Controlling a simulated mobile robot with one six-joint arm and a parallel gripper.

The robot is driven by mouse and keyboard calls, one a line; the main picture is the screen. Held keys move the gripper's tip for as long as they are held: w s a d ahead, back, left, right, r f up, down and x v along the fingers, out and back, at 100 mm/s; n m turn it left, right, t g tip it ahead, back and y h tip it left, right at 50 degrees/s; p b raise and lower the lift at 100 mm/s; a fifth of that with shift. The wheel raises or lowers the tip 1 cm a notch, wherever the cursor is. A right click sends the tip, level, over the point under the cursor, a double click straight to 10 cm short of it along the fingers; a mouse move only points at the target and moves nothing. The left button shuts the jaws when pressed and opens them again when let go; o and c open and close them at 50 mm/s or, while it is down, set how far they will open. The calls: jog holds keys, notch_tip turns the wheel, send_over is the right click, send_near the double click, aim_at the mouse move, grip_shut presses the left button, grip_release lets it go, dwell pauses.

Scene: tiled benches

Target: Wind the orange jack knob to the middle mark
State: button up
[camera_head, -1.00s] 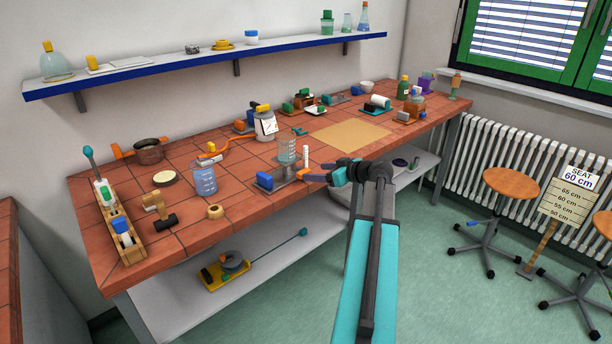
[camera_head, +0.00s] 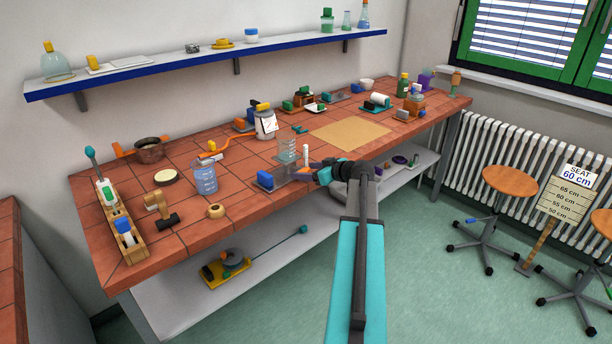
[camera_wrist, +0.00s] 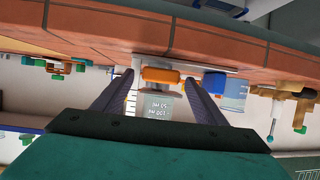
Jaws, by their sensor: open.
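The orange jack knob (camera_wrist: 161,75) shows in the wrist view between the two fingers of my gripper (camera_wrist: 158,79). The fingers are apart, one on each side of it; I cannot tell whether they touch it. In the head view my gripper (camera_head: 314,166) is at the bench's front edge, beside the grey jack (camera_head: 289,177), and the knob is hard to make out. A clear graduated beaker (camera_head: 287,150) stands on the jack. A white upright post (camera_head: 306,154) stands by the jack; in the wrist view a white strip with marks (camera_wrist: 131,103) shows beside a finger.
A blue block (camera_head: 265,181) is just left of the jack. A blue-tinted beaker (camera_head: 205,180) and a tan ring (camera_head: 215,211) stand farther left on the tiled bench (camera_head: 240,210). A tan mat (camera_head: 350,134) lies behind right, with bare surface.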

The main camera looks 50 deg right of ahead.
jog(key=shift+c, duration=0.2)
jog(key=c, duration=1.2)
jog(key=shift+d+m+y, duration=0.25)
jog(key=shift+m+y, duration=0.35)
jog(key=shift+m, duration=0.1)
jog(key=shift+m+y, duration=0.3)
jog(key=shift+m, duration=0.2)
jog(key=shift+f, duration=0.1)
jog(key=shift+d+m+y+p, duration=0.3)
jog(key=shift+m+y, duration=0.3)
jog(key=shift+m, duration=0.3)
jog(key=shift+a, duration=0.1)
jog(key=shift+f+m+y, duration=0.1)
jog(key=shift+m+y, duration=0.2)
